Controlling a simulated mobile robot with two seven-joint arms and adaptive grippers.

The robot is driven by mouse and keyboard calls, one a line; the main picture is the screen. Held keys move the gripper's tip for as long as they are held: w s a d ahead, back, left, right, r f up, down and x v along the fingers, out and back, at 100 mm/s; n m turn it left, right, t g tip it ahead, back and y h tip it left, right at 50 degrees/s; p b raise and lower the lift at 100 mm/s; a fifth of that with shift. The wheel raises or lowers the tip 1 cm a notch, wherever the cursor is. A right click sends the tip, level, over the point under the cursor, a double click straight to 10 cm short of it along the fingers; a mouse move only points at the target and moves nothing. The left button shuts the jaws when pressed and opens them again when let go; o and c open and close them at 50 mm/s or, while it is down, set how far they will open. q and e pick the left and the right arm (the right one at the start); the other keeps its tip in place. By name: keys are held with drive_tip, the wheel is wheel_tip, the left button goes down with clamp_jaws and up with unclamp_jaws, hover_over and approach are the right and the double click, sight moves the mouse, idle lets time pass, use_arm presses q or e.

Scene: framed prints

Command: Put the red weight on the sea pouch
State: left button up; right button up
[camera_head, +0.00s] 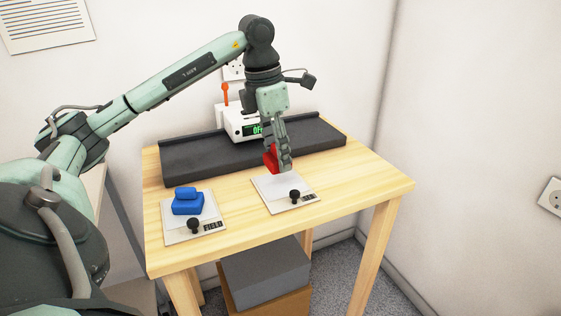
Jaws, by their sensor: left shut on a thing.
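The red weight (270,158) is held in my left gripper (283,167), which is shut on it. The gripper points down, and its fingers partly hide the weight. They are over the back part of the right-hand flat pale pouch (271,188). I cannot tell whether the weight touches the pouch. This pouch has a black knob and a small dark label that seems to read SEA. My right gripper is not in view.
A blue weight (187,205) sits on the left pouch (175,237), labelled FIELD. Behind are a dark grey raised shelf (190,160) and a white device (235,122) with a green display. The wooden table (363,190) is clear at the right.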

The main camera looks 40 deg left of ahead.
sight(273, 147)
use_arm(q)
drive_tip(key=shift+w+d+f, duration=0.15)
drive_tip(key=shift+w, duration=0.2)
drive_tip(key=shift+f, duration=2.05)
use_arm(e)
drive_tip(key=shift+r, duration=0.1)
use_arm(q)
drive_tip(key=shift+f, duration=0.15)
drive_tip(key=o, duration=1.5)
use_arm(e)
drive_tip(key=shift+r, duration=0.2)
use_arm(q)
drive_tip(key=r, duration=0.3)
drive_tip(key=s+r, duration=0.1)
drive_tip(key=r, duration=0.3)
drive_tip(key=r+p, duration=0.1)
drive_tip(key=r, duration=0.3)
drive_tip(key=shift+s+a, duration=0.2)
drive_tip(key=shift+a, duration=0.1)
drive_tip(key=shift+s+r, duration=0.15)
drive_tip(key=shift+r, duration=0.4)
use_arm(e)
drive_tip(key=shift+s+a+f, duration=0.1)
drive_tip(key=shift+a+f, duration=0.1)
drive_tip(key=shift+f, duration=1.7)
